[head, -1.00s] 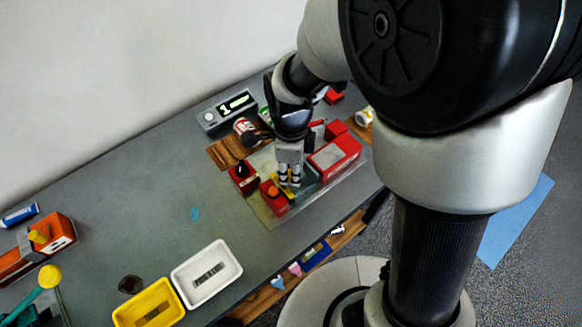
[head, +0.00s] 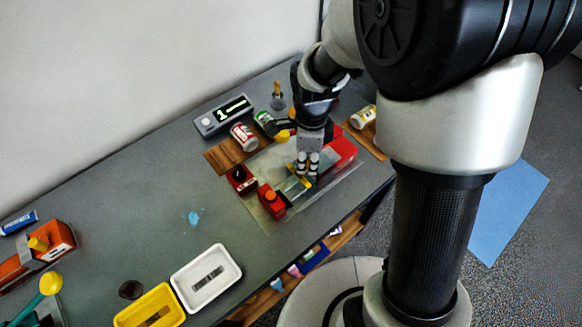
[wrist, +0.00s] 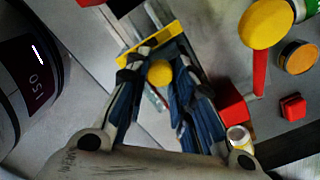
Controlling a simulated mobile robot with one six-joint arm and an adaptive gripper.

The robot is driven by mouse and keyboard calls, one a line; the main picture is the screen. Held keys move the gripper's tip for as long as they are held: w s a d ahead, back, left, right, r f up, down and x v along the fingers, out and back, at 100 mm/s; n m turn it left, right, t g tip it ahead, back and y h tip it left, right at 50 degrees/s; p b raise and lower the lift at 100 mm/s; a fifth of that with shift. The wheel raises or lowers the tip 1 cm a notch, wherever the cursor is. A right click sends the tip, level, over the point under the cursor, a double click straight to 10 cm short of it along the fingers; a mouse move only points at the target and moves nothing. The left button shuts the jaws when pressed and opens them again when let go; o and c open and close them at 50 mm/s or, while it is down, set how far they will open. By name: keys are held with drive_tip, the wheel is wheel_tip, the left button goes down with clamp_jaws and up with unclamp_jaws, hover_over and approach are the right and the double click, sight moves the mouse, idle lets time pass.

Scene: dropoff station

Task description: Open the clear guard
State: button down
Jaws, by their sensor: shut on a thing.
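The red machine (head: 335,150) stands on a clear base plate near the table's right end, with a red end block (head: 270,200) at its front left. The clear guard (head: 290,190) lies low between them and is hard to make out. Its yellow edge (head: 297,182) is beside my fingertips; a yellow bar (wrist: 140,48) and a round yellow knob (wrist: 160,72) show between the fingers in the wrist view. My gripper (head: 307,170) points down and is shut on the yellow handle. The fingers hide part of the handle and guard.
A red block with a black knob (head: 240,179) is left of the guard. A can (head: 243,136), a yellow paddle (head: 283,136) and a display box (head: 223,115) stand behind. White (head: 206,277) and yellow (head: 150,305) trays are at front left.

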sight(321, 160)
drive_tip(key=w+d, duration=0.1)
drive_tip(key=d, duration=0.1)
drive_tip(key=w+d, duration=0.1)
drive_tip(key=d, duration=0.1)
drive_tip(key=shift+w+p, duration=0.35)
drive_tip(key=c, duration=1.3)
unclamp_jaws()
drive_tip(key=shift+c, duration=0.2)
drive_tip(key=shift+r, duration=0.1)
wheel_tip(321, 160, up, 12)
drive_tip(key=shift+s, duration=0.1)
